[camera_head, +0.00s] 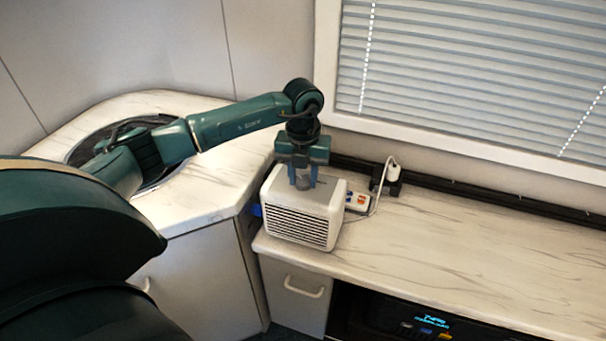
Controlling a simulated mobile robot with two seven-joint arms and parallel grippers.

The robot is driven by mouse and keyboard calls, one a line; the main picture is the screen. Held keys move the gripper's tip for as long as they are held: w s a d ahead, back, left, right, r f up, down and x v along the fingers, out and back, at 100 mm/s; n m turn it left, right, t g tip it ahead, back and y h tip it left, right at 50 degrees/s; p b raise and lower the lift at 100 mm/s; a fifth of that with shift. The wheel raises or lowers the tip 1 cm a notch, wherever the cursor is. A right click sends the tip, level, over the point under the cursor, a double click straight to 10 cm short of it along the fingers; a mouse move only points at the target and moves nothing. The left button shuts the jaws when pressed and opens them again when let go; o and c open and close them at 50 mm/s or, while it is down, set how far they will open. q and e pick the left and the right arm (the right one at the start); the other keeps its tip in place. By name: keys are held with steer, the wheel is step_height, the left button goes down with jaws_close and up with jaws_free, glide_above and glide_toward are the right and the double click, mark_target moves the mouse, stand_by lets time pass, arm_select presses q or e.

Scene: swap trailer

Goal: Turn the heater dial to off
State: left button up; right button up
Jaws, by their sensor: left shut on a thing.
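The heater (300,219) is a small white box with a dark slatted grille on its front. It stands on the marble-look counter below the window. My left gripper (303,182) points straight down onto the heater's top, shut on the grey round dial (303,181) there. The fingers cover the sides of the dial, and its marks are too small to read. My right gripper is not in view.
A small white box with coloured buttons (356,201) lies right of the heater. A white plug (392,170) with a cable sits by the wall. The counter (470,255) to the right is clear. Blinds (470,70) cover the window behind.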

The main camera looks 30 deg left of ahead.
mark_target(303, 180)
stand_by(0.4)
arm_select(q)
steer(key=o, duration=1)
steer(key=shift+r, duration=0.1)
step_height(303, 180, up, 13)
steer(key=shift+b, duration=0.75)
